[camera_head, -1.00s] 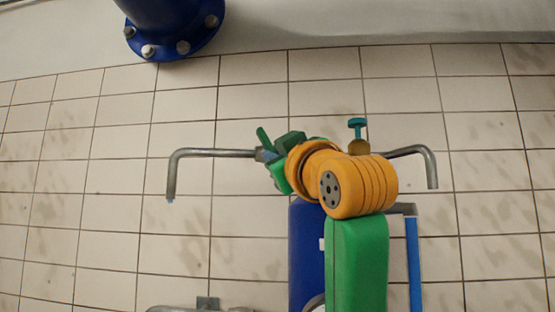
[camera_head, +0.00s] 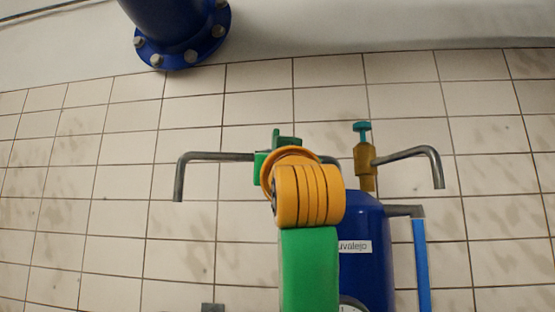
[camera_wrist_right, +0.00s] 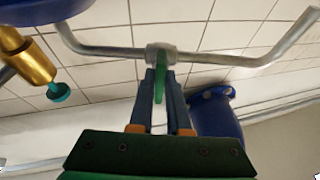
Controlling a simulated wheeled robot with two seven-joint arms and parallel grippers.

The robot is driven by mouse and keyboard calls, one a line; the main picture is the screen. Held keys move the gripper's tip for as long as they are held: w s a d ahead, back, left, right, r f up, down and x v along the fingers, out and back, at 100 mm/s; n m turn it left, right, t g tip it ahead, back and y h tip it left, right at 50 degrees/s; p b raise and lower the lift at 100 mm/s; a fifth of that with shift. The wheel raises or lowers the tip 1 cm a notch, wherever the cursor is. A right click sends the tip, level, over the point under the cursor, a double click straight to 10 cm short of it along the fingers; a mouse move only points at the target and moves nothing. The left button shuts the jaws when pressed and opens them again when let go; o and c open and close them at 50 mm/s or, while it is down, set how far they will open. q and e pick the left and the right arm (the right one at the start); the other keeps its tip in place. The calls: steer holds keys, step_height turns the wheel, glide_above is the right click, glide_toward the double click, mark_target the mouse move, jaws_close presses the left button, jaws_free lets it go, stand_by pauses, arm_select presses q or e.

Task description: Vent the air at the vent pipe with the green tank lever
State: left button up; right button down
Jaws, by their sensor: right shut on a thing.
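The green lever (camera_wrist_right: 159,85) stands at the grey valve body on the bent metal vent pipe (camera_wrist_right: 105,51) in the right wrist view. My right gripper (camera_wrist_right: 161,79) is shut on this lever, one finger on each side. In the head view the vent pipe (camera_head: 215,156) runs left from behind my orange wrist and bends down to an open end. The lever and the fingertips are mostly hidden there by my own wrist. The blue tank (camera_head: 372,245), with a white label, stands below and behind my arm. My left gripper is not in view.
A brass valve (camera_head: 364,168) with a teal knob (camera_head: 361,130) and its own bent pipe (camera_head: 412,152) stands close right of my wrist. A blue pipe (camera_head: 421,265) drops at right. A blue flange (camera_head: 185,45) hangs at upper left. The tiled wall is behind.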

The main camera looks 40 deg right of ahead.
steer(key=shift+s+r, duration=0.15)
steer(key=shift+r, duration=0.05)
steer(key=c, duration=0.9)
jaws_free()
steer(key=shift+s+a, duration=0.1)
steer(key=shift+a, duration=0.05)
steer(key=b+v, duration=0.5)
steer(key=v, duration=0.2)
steer(key=shift+f, duration=0.1)
